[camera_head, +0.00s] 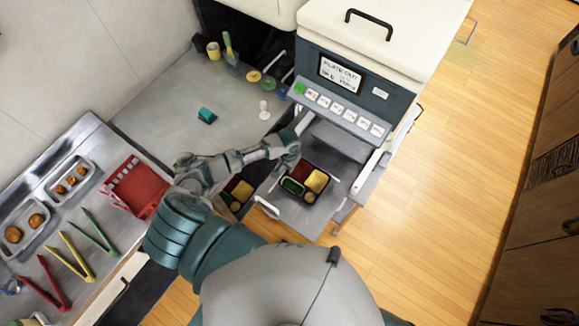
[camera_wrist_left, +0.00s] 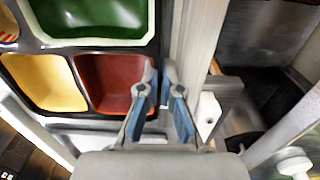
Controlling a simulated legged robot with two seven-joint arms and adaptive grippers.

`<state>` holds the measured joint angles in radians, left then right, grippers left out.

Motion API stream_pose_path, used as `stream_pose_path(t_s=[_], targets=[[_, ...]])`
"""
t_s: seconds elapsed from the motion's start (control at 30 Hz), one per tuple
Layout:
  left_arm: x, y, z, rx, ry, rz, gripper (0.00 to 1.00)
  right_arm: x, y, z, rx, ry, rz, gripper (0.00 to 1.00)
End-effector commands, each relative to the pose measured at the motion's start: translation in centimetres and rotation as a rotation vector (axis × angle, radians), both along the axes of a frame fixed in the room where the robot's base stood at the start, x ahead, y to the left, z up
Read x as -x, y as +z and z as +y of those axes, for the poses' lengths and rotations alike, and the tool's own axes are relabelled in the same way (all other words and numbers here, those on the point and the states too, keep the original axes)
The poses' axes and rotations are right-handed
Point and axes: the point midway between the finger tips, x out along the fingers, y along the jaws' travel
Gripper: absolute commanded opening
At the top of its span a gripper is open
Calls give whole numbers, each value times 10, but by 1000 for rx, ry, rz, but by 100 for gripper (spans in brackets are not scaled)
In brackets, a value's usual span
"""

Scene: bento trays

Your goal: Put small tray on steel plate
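The small tray (camera_head: 277,190) is dark, with green, red and yellow compartments. It is over the steel plate (camera_head: 301,221), the grey metal surface in front of the machine; I cannot tell whether it rests on it. In the left wrist view the tray's dark frame (camera_wrist_left: 70,72) fills the upper left. My left gripper (camera_head: 291,163) is at the tray's far left edge. Its blue-padded fingers (camera_wrist_left: 162,82) are close together at the rim beside the red compartment, one on each side, and appear shut on it. My right gripper is not in view.
A second compartment tray (camera_head: 237,192) lies just left of the plate. The machine (camera_head: 347,80), with a row of buttons, stands behind. A teal block (camera_head: 207,115) and a white piece (camera_head: 264,110) sit on the counter. Coloured tongs (camera_head: 75,258) and food trays (camera_head: 25,232) are at left.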

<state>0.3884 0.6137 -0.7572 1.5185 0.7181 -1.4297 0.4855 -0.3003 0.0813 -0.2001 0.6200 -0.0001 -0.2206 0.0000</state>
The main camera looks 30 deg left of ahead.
Motion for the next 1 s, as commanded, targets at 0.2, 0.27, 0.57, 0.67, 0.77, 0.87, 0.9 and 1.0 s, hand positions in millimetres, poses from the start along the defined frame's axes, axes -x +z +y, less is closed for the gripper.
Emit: stream_pose_path(t_s=[0.2,0.27,0.57,0.67,0.77,0.87,0.9,1.0], targets=[[0,-1,0,0,0,0,31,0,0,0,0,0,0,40],[0,-1,0,0,0,1,31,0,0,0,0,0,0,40],[0,9,0,-1,-1,-1,31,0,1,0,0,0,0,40],[0,26,1,-1,-2,-2,31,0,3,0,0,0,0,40],[-1,50,0,1,-1,-4,31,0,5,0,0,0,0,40],[-1,73,1,0,-2,-3,31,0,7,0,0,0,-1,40],[-1,81,1,0,0,-3,31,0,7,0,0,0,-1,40],[-1,99,1,0,-2,-2,31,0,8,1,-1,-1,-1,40]])
